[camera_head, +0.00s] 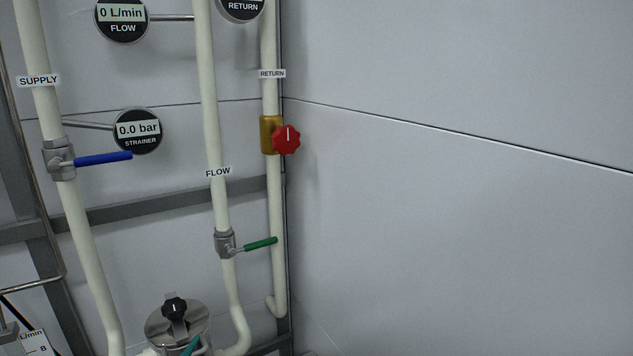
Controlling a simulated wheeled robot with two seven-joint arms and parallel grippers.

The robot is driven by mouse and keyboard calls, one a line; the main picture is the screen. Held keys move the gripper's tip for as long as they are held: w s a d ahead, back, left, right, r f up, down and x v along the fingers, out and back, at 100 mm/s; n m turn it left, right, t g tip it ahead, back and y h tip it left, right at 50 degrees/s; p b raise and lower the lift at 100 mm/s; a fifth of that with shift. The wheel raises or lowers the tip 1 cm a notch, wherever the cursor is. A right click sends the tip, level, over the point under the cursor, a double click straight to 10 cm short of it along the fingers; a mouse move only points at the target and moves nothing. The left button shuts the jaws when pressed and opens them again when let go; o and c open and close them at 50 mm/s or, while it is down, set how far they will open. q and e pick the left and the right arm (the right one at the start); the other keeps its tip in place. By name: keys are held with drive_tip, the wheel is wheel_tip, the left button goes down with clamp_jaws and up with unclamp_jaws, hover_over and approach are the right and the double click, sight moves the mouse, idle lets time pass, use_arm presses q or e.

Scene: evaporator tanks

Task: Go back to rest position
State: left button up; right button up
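Neither of my grippers shows in the head view. The view holds a wall with white pipes. The supply pipe (82,235) at the left has a valve with a blue lever (103,159) that points right, across the pipe. The flow pipe (211,120) in the middle has a valve with a green lever (260,244), also pointing right and slightly up. The return pipe (275,210) has a brass valve (266,135) with a red knob (286,139), its white mark upright.
A flow gauge (122,18) reads 0 L/min and a strainer gauge (138,130) reads 0.0 bar. A return gauge (241,8) is cut off at the top. A metal vessel lid (176,326) with a black knob stands low. The wall (470,200) at right is bare.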

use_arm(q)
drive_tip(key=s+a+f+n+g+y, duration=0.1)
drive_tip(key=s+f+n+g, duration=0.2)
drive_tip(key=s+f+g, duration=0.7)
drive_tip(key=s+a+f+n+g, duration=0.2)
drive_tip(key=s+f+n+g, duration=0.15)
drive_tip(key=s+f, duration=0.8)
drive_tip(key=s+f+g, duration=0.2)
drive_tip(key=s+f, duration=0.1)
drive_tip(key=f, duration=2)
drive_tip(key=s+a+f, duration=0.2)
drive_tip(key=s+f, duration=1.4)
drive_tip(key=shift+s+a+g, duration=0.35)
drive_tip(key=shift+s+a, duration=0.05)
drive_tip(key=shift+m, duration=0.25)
